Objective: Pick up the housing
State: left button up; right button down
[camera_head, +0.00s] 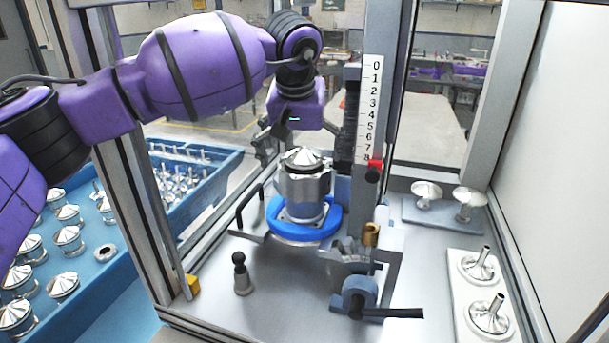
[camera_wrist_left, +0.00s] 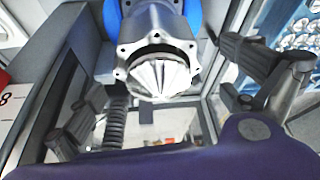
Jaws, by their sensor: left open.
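The housing (camera_head: 301,190) is a silver, round, flanged metal part standing upright on a blue ring fixture (camera_head: 328,229). A ribbed metal cone shows at its top. In the left wrist view the housing (camera_wrist_left: 158,22) appears upper centre, with its bolt-hole flange and the cone facing the camera. My left gripper (camera_head: 297,142) is above the housing, pointing down. In the left wrist view its dark fingers are spread wide to either side, clear of the housing. The far finger is hard to make out in the head view. My right gripper is not in view.
A vertical post with a numbered scale (camera_head: 371,100) and red marker stands close behind the housing. A clamp with a black lever (camera_head: 392,313) is in front right. White plates (camera_head: 462,310) hold funnel-like parts at right. Blue trays (camera_head: 118,283) of metal parts lie left, beyond the frame.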

pick_arm(q)
jog(key=shift+w+f, duration=0.15)
jog(key=shift+f, duration=0.25)
notch_tip(320, 180, down, 2)
jog(key=shift+w+d, duration=0.15)
jog(key=x, duration=0.4)
jog(key=shift+w+d+f+p, duration=0.1)
jog(key=shift+w+f+p, duration=0.15)
jog(key=shift+p, duration=0.15)
jog(key=shift+s, duration=0.1)
jog(key=c, duration=1.8)
jog(key=shift+r, duration=0.2)
jog(key=shift+c, duration=0.5)
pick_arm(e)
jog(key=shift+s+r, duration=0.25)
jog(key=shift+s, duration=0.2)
